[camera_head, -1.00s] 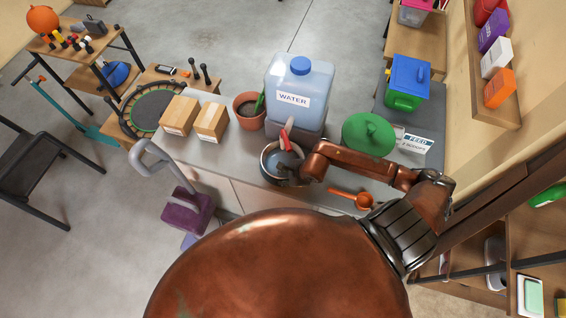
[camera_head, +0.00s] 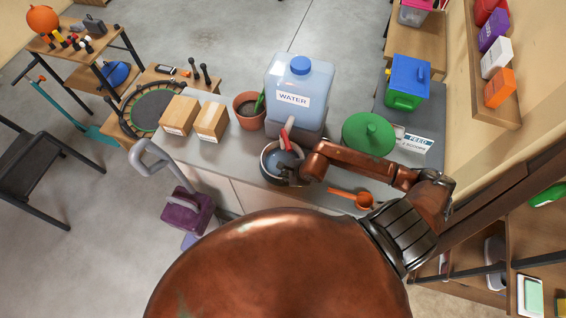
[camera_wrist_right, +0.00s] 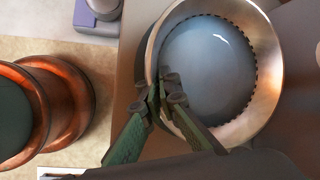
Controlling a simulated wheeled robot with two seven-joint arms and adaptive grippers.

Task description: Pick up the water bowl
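The water bowl (camera_head: 270,164) is round, with a metallic rim and blue-grey inside. It is at the counter's near edge, in front of the water dispenser (camera_head: 312,82) and its red tap. In the right wrist view the bowl (camera_wrist_right: 264,62) fills the upper middle and right. My right gripper (camera_head: 287,176) is at the bowl's near right side. In the wrist view its fingers (camera_wrist_right: 164,88) come together at the rim, one inside and one outside, shut on it. Whether the bowl is clear of the counter cannot be told. My left gripper is not in view.
A plant pot (camera_head: 248,109) and two cardboard boxes (camera_head: 194,119) stand left of the bowl. A green lidded container (camera_head: 368,134), a feed sign (camera_head: 415,141) and an orange scoop (camera_head: 362,200) are to the right. A purple-headed tool (camera_head: 186,212) stands beyond the counter's near left edge.

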